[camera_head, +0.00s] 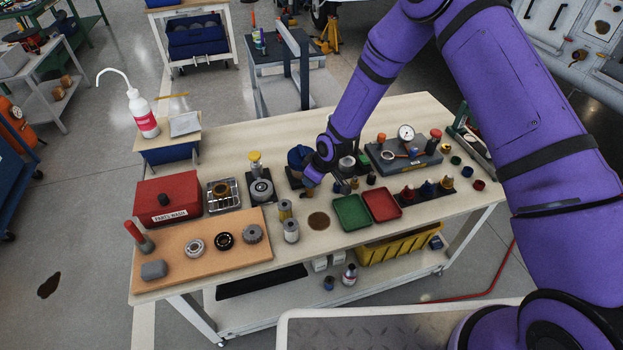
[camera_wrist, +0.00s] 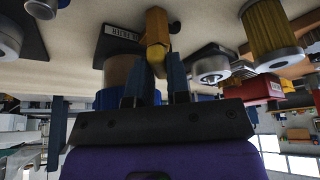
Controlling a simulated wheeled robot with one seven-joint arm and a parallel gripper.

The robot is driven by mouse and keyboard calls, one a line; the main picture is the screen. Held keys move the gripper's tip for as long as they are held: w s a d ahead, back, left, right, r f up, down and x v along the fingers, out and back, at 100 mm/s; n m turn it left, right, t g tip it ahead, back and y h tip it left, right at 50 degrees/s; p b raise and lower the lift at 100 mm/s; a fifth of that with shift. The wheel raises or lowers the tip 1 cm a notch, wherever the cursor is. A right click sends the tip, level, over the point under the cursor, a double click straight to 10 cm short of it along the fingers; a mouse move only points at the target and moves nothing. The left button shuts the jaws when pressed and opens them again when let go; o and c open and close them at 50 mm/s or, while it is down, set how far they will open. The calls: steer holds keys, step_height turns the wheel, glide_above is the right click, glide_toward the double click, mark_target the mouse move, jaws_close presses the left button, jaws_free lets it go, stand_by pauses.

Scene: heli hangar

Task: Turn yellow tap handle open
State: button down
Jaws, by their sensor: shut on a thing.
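The yellow tap handle (camera_wrist: 157,32) is a short angular bar in the upper middle of the wrist view. My gripper (camera_wrist: 155,74) is shut on it, with a dark finger on each side of its lower end. A tan and blue round body (camera_wrist: 116,72) stands just behind the fingers on a dark plate with a partly readable label (camera_wrist: 122,29). In the head view my gripper (camera_head: 312,179) is low over the middle of the bench, beside a blue rounded part (camera_head: 298,156). My wrist hides much of the tap there.
On the bench (camera_head: 350,238), a red parts-wash box (camera_head: 168,200) is at left. Green (camera_head: 351,213) and red (camera_head: 382,205) trays are in front right. Metal cylinders (camera_head: 290,230) stand in front. A yellow-capped fixture (camera_head: 261,187) is close on the left, and a gauge block (camera_head: 402,155) on the right.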

steer(key=m+t+h, duration=0.1)
steer(key=m, duration=0.3)
steer(key=shift+a, duration=0.15)
steer(key=shift+m+t+h, duration=0.5)
steer(key=shift+m+h, duration=0.3)
steer(key=shift+m, duration=1.3)
steer(key=shift+s, duration=0.1)
steer(key=c, duration=1.1)
jaws_free()
steer(key=v, duration=1)
steer(key=shift+s+a+r, duration=0.1)
steer(key=shift+s+r, duration=0.05)
steer(key=shift+r, duration=0.25)
